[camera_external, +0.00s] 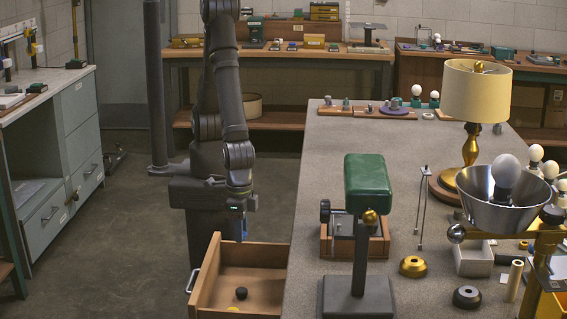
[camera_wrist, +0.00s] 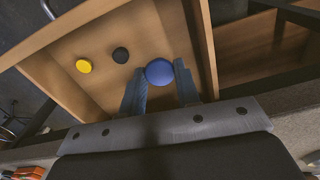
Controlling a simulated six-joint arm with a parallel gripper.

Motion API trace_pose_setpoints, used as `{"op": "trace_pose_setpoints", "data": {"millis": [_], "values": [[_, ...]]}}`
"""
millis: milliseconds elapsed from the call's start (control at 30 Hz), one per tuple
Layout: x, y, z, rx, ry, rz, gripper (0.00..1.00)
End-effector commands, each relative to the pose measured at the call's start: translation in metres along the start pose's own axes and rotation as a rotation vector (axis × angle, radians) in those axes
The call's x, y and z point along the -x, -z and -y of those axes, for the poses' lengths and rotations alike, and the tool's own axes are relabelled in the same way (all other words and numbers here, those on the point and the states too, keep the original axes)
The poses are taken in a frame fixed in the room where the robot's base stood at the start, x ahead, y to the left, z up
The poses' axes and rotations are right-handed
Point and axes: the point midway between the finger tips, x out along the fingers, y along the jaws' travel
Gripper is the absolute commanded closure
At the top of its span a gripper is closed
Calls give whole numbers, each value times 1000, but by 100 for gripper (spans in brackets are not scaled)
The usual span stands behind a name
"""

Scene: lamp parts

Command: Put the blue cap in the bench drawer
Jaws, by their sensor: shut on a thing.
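The blue cap (camera_wrist: 159,72) is a round blue disc held between the two fingers of my gripper (camera_wrist: 160,80) in the wrist view. In the external view my gripper (camera_external: 239,222) points down above the open bench drawer (camera_external: 205,275), over its far part. The cap is hard to tell apart from the fingers there. The drawer is a wooden box pulled out from the bench, and its bare floor also shows in the wrist view (camera_wrist: 110,85). I cannot tell the exact height of the cap above the drawer floor.
A black cap (camera_external: 241,293) and a yellow cap (camera_wrist: 83,65) lie in the drawer, the yellow one mostly hidden in the external view. The grey bench top (camera_external: 310,200) is to the right, with a green-headed stand (camera_external: 368,183) and a lamp (camera_external: 475,95).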

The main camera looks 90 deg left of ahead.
Motion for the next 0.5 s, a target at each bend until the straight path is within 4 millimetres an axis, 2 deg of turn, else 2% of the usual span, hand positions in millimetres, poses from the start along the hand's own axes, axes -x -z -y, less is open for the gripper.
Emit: {"op": "trace_pose_setpoints", "data": {"millis": [33, 267, 500], "values": [[-8, 0, 0, 0, 3, 1, 92], [-29, 0, 0, 0, 2, 1, 92], [-64, 0, 1, 0, 3, 2, 92]]}}
